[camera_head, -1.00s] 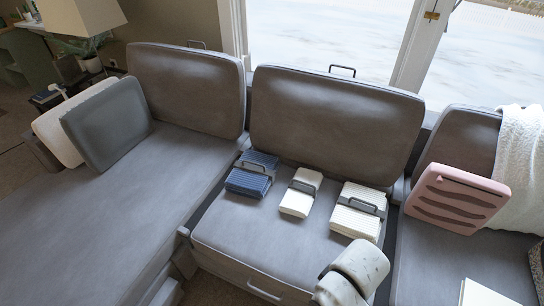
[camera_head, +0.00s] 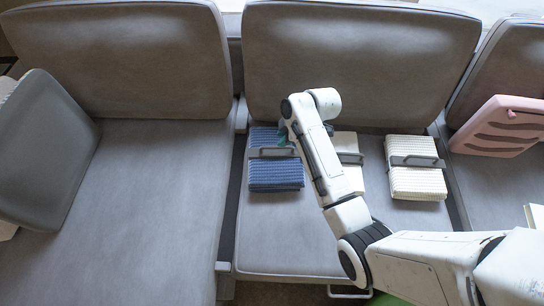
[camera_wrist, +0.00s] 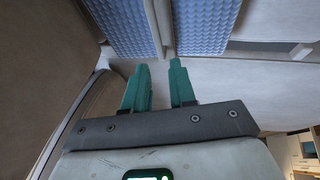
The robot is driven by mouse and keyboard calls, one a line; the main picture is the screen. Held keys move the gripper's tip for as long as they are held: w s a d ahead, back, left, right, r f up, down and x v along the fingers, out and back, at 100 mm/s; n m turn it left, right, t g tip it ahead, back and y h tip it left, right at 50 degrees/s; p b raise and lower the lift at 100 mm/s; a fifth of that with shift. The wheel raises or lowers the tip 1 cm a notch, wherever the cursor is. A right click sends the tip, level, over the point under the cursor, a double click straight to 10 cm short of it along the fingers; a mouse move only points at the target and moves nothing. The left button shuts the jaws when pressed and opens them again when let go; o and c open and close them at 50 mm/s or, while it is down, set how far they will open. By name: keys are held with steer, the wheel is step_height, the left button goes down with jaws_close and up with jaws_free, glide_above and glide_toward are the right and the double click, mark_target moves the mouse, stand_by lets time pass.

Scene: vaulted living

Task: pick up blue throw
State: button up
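The blue throw (camera_head: 276,174) is a folded, ribbed blue bundle with a grey handle across its top. It lies on the left part of the middle sofa seat. It also shows at the top of the wrist view (camera_wrist: 207,25), with the grey handle (camera_wrist: 160,22) running down between its two halves. My gripper (camera_wrist: 159,66) has two teal fingers standing apart with nothing between them. The fingertips are below the throw and handle in that picture, apart from them. In the head view my gripper (camera_head: 287,132) is at the throw's upper right, partly hidden by my wrist.
A cream bundle (camera_head: 349,158) is just right of the throw, partly behind my arm. Another cream bundle (camera_head: 416,180) with a handle lies further right. The sofa backrest (camera_head: 360,60) rises behind. A grey cushion (camera_head: 45,150) and pink cushion (camera_head: 497,127) stand at the sides.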

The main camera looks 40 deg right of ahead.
mark_target(271, 147)
steer(key=b+x, duration=0.2)
steer(key=x, duration=0.8)
steer(key=shift+w, duration=0.15)
steer(key=shift+c, duration=0.4)
jaws_close()
stand_by(0.8)
